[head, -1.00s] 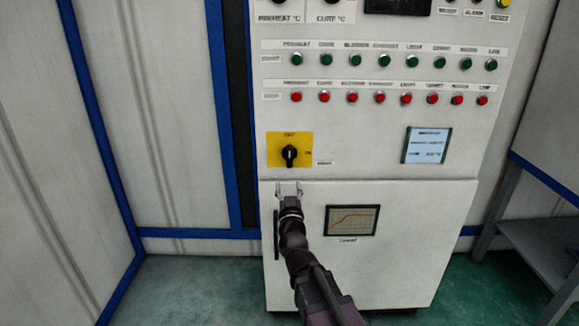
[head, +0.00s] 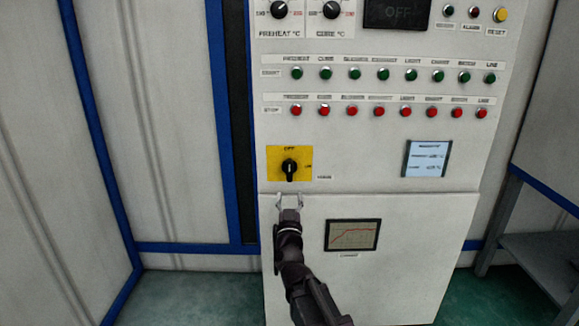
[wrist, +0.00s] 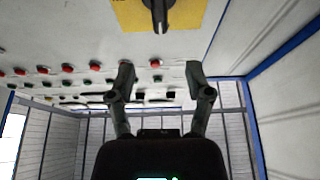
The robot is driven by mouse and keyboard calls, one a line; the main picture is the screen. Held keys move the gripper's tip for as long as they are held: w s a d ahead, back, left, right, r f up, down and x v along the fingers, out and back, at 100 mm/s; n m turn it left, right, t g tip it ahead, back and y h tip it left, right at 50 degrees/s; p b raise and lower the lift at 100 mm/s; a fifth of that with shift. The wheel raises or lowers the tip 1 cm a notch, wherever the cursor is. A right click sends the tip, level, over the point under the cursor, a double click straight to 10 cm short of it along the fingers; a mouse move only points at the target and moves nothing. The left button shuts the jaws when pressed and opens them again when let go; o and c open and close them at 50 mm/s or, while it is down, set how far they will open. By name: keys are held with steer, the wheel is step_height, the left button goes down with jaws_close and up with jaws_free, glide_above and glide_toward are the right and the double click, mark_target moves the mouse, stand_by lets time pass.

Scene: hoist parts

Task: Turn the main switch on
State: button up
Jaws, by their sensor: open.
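The main switch is a black rotary knob (head: 289,167) on a yellow plate (head: 307,153) on the white cabinet front. Its pointer is upright, at the OFF label on top; the ON label is on the right side. The knob also shows at the top of the wrist view (wrist: 158,12), on its yellow plate (wrist: 190,14). My gripper (head: 289,196) is just below the yellow plate in the head view, apart from the knob. In the wrist view my gripper (wrist: 160,72) has its two fingers spread with nothing between them.
Rows of green buttons (head: 354,74) and red buttons (head: 350,111) sit above the switch. A small display (head: 427,158) is at the right, and a chart screen (head: 351,234) is on the lower door. A grey table (head: 545,250) stands at the right.

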mark_target(290, 169)
steer(key=p+x, duration=0.4)
steer(key=x, duration=0.8)
steer(key=shift+w+r, duration=0.1)
steer(key=shift+w, duration=0.05)
jaws_close()
